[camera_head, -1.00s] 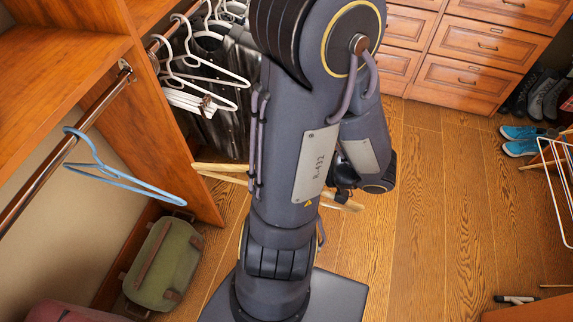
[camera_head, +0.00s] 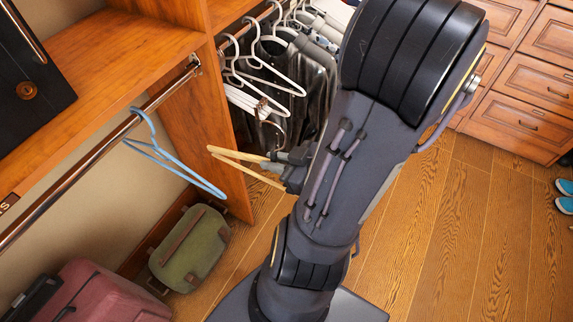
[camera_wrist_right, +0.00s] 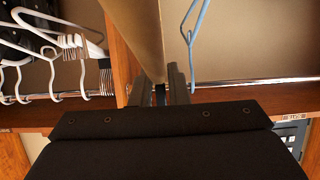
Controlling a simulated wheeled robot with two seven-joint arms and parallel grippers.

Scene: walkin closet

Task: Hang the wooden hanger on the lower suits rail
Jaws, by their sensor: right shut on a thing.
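The wooden hanger (camera_head: 238,155) is pale wood. In the head view its two bars stick out to the left of my right gripper (camera_head: 283,168), in front of the upright divider. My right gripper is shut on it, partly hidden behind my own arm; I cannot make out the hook. In the wrist view the hanger (camera_wrist_right: 135,35) appears as a broad tan shape running up from the jaws (camera_wrist_right: 162,88). The copper-coloured rail (camera_head: 100,161) under the left shelf carries a blue hanger (camera_head: 170,160); the wooden hanger is apart from this rail. My left gripper is not in view.
White hangers (camera_head: 262,75) and dark garments (camera_head: 312,80) fill the bay right of the divider (camera_head: 205,140). A green bag (camera_head: 190,250) and a pink suitcase (camera_head: 105,295) stand below the left rail. Drawers (camera_head: 530,85) stand at the back right.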

